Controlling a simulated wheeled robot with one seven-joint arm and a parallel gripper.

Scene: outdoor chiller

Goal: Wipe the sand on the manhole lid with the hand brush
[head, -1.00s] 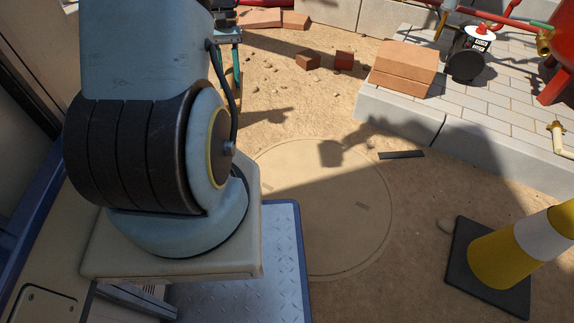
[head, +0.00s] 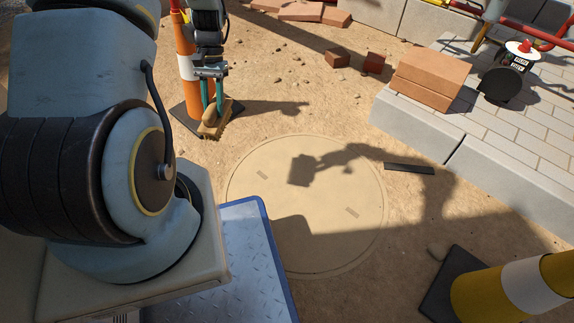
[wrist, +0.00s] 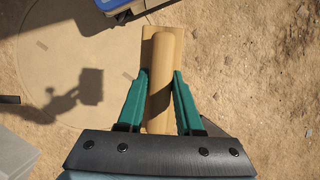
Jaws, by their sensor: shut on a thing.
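My gripper (head: 212,97) is shut on the wooden hand brush (head: 215,124), near an orange cone in the head view. The wrist view shows my gripper (wrist: 160,85) with its green fingers on both sides of the brush's handle (wrist: 163,75). The brush is held in the air; its bristles are mostly hidden. The round manhole lid (head: 330,215) lies flat in the ground to the right of the brush, covered in sand-coloured material. The lid also shows at the left of the wrist view (wrist: 75,65). The brush is beyond the lid's edge.
An orange and white cone (head: 188,70) stands right behind the gripper. A dark flat bar (head: 409,168) lies beside the lid. The lid's top is clear of objects.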

